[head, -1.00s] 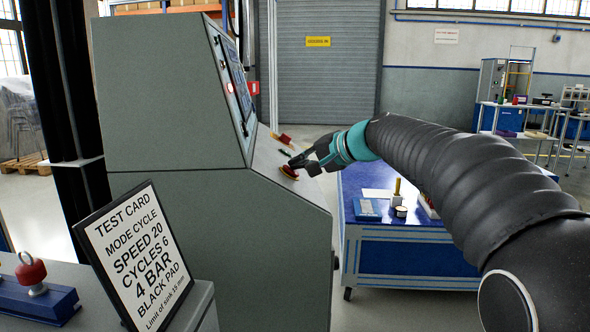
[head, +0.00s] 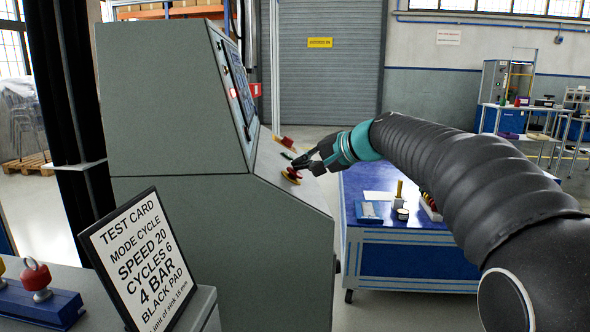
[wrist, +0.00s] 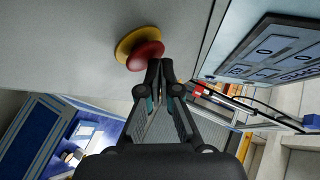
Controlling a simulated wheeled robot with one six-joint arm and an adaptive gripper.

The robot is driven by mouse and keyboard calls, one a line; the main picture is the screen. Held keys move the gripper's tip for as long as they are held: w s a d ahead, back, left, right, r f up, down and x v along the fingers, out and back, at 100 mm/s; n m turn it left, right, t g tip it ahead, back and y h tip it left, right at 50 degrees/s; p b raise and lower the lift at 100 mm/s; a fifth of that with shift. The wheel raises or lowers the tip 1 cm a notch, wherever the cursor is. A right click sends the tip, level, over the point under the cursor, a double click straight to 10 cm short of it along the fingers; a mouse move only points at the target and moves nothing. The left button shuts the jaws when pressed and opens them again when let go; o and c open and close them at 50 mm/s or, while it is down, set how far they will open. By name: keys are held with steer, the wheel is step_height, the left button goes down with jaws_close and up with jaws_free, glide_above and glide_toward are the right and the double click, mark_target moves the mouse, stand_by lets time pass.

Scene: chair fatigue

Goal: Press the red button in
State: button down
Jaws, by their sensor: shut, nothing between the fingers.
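The red button (head: 292,173), a mushroom-shaped cap on a yellow base, sits on the sloping panel of the large grey-green machine (head: 205,215). In the wrist view, the red button (wrist: 146,55) shows above the fingertips, with its yellow base (wrist: 127,42) to the upper left. My gripper (head: 297,164) is at the button in the head view, its dark fingers pointing toward the panel. In the wrist view, my gripper (wrist: 160,64) is shut and empty, with its tips at the cap's lower right edge. I cannot tell whether they touch it.
Other controls (head: 287,142) sit farther along the panel, near the machine's screen (head: 238,85). A blue workbench (head: 410,262) with small items stands right of the machine.

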steer(key=shift+w+d+r+p, duration=0.15)
steer(key=shift+d+r+p, duration=0.55)
steer(key=shift+r, duration=0.4)
steer(key=shift+w+d+r+p, duration=0.15)
steer(key=shift+d+r+p, duration=0.55)
steer(key=shift+r, duration=0.35)
